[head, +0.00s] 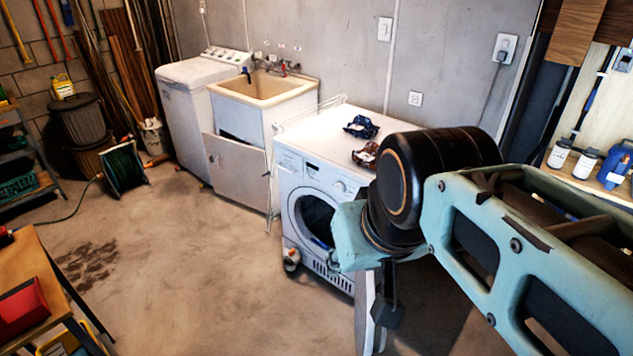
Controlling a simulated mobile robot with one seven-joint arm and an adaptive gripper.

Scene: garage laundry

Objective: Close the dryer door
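The dryer (290,165) is a white front-loading machine standing right of centre, against the wall. Its round front opening (318,218) shows dark, with some bluish cloth inside. No door covers the visible part of the opening; the door itself I cannot make out, and my arm hides the machine's right side. My teal and black arm reaches in from the right, in front of the dryer. My gripper cannot be made out. A pale upright piece and a dark block show below the teal wrist area, and I cannot tell what they are.
Left of the dryer stand a utility sink (262,90) with a hanging cabinet panel (236,170) and a white washer (200,100). Concrete floor (200,260) is clear in the middle. A wooden workbench (40,275) is at lower left.

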